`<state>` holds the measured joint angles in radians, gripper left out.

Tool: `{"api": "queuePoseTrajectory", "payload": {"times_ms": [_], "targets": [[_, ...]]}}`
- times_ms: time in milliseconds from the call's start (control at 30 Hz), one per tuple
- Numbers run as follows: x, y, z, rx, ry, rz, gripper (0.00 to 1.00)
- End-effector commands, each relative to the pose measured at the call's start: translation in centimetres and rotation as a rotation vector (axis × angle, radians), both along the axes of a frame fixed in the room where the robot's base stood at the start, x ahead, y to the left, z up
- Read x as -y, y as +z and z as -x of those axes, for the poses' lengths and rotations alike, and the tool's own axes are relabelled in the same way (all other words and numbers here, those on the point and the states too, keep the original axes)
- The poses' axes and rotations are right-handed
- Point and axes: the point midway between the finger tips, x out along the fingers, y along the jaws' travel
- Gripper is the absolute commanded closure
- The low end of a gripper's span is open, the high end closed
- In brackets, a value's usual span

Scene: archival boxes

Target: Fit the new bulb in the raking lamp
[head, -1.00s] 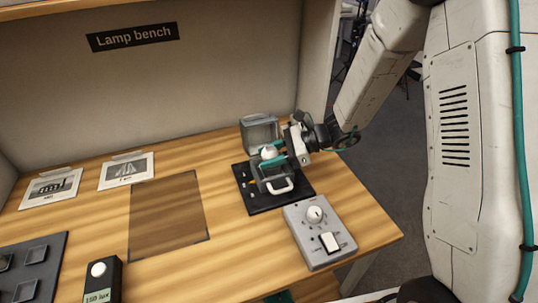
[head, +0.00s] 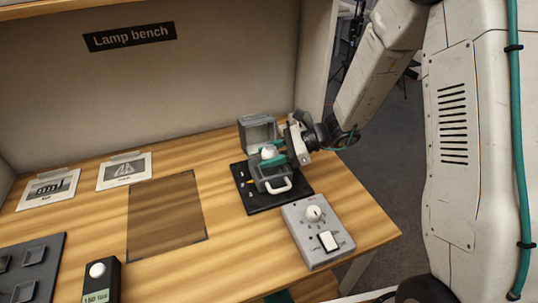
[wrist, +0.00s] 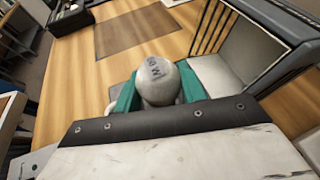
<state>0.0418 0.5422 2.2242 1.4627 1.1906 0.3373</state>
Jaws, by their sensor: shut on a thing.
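My gripper (head: 272,157) is shut on a white bulb (head: 268,153) with its teal fingers. In the wrist view the bulb (wrist: 158,82) sits between the two teal fingers, with dark marking on its rounded top. The raking lamp (head: 270,178) is a grey housing with its lid (head: 258,131) open and a white handle at its front. It stands on a black base plate (head: 265,205). The bulb is at the mouth of the housing. The bulb's lower end and the socket are hidden, so I cannot tell whether they touch.
A grey control box (head: 318,245) with a knob and a white rocker switch stands in front of the lamp. A light meter (head: 102,280) and a dark tray (head: 30,265) are at the front left. Two picture cards (head: 124,171) lie at the back left. A brown mat (head: 166,217) is bare.

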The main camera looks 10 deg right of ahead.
Motion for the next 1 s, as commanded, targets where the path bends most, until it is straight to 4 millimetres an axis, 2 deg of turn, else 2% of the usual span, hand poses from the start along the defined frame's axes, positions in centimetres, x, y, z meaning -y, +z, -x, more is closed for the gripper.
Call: {"api": "queuePoseTrajectory", "payload": {"times_ms": [833,867,1000], "targets": [[0.0,-1.3,0.0,0.0,0.0,0.0,0.82],[0.0,-1.2,0.0,0.0,0.0,0.0,0.51],[0.0,-1.2,0.0,0.0,0.0,0.0,0.51]]}}
